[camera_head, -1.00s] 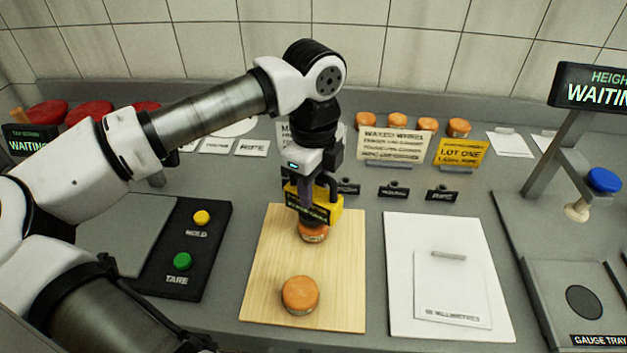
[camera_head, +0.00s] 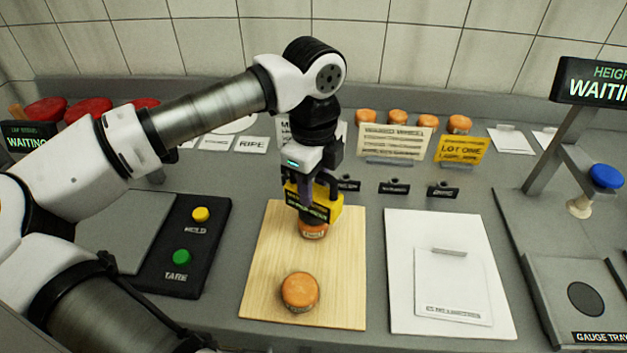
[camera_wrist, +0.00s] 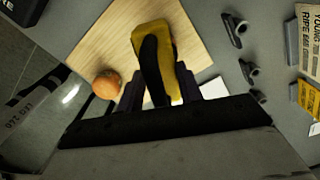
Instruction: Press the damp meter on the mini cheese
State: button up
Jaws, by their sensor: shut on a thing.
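My gripper (camera_head: 308,190) is shut on the yellow and black damp meter (camera_head: 325,203) and holds it upright over the wooden board (camera_head: 262,285). Below the meter a small orange mini cheese (camera_head: 313,231) sits on the board; the meter's lower end appears to meet its top, but contact cannot be told for sure. A second orange cheese (camera_head: 300,291) lies nearer the board's front edge, apart from the meter. In the wrist view the meter (camera_wrist: 160,60) fills the middle between my fingers and hides the cheese under it; the other cheese (camera_wrist: 106,84) shows to the left.
A scale with yellow and green buttons (camera_head: 182,257) stands left of the board. A white sheet with a card (camera_head: 410,300) lies to the right, then a height gauge (camera_head: 585,300). Several small cheeses (camera_head: 397,118), signs (camera_head: 462,150) and black tags (camera_head: 394,188) stand behind.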

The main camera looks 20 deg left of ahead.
jog(key=shift+s+f+b, duration=0.1)
jog(key=shift+f+b, duration=0.45)
jog(key=shift+b, duration=0.3)
dwell(1.8)
jog(key=shift+r+p, duration=2)
jog(key=shift+r, duration=2.2)
jog(key=shift+f, duration=0.15)
